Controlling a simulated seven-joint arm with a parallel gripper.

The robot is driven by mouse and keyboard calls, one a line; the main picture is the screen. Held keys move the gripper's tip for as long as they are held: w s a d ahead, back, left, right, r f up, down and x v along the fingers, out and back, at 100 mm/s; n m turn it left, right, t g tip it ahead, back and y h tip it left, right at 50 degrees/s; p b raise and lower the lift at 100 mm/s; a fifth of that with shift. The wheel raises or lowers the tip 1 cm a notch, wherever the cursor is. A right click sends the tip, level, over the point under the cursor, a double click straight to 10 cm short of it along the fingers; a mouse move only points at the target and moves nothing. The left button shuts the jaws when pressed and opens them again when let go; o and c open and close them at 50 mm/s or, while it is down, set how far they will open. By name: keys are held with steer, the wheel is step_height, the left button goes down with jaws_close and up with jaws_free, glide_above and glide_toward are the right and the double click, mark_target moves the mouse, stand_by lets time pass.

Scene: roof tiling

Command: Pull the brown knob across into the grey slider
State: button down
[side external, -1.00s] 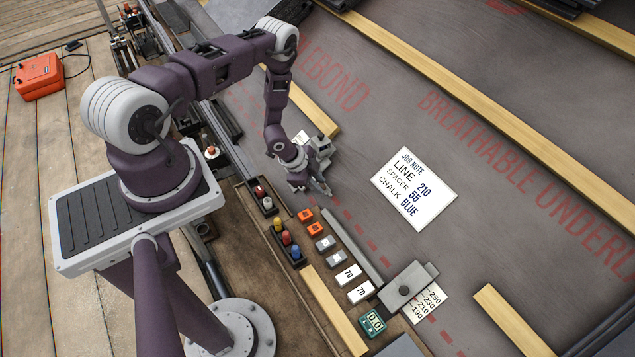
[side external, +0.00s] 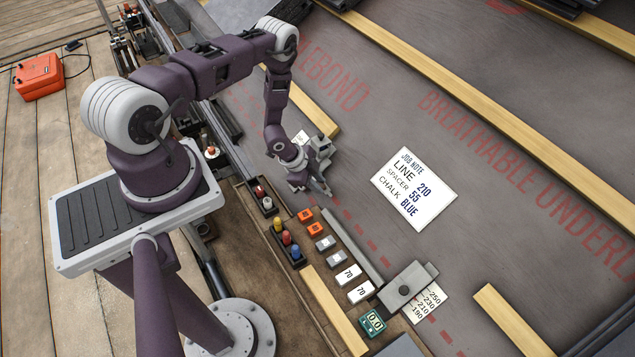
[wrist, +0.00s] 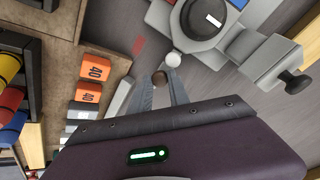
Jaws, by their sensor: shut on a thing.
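The brown knob (wrist: 159,78) is small and round, and sits between the tips of my gripper (wrist: 160,86) in the wrist view. The fingers are shut on it. A grey body (wrist: 184,22) with a round dark dial, perhaps the grey slider, is just beyond the fingertips. A pale round end (wrist: 173,59) on its near side lies close to the brown knob. In the side view my gripper (side external: 323,190) is low over the dark underlay, near the upper end of a long grey bar (side external: 352,246); the knob is too small to make out there.
Orange spacers (side external: 306,215), grey and white blocks and a tray of coloured bottles (side external: 287,239) line the left of the bar. A grey block (side external: 403,287) stands at its lower end. A black knob (wrist: 295,81) sticks out at right. Underlay around the job note (side external: 414,188) is clear.

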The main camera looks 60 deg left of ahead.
steer(key=d, duration=3.2)
steer(key=shift+s+d, duration=0.1)
steer(key=shift+d, duration=0.15)
steer(key=c, duration=1.5)
jaws_free()
steer(key=shift+d, duration=0.1)
steer(key=v, duration=0.7)
steer(key=shift+r, duration=0.1)
steer(key=w+d+r+v, duration=0.1)
steer(key=w+v, duration=0.1)
steer(key=v, duration=0.8)
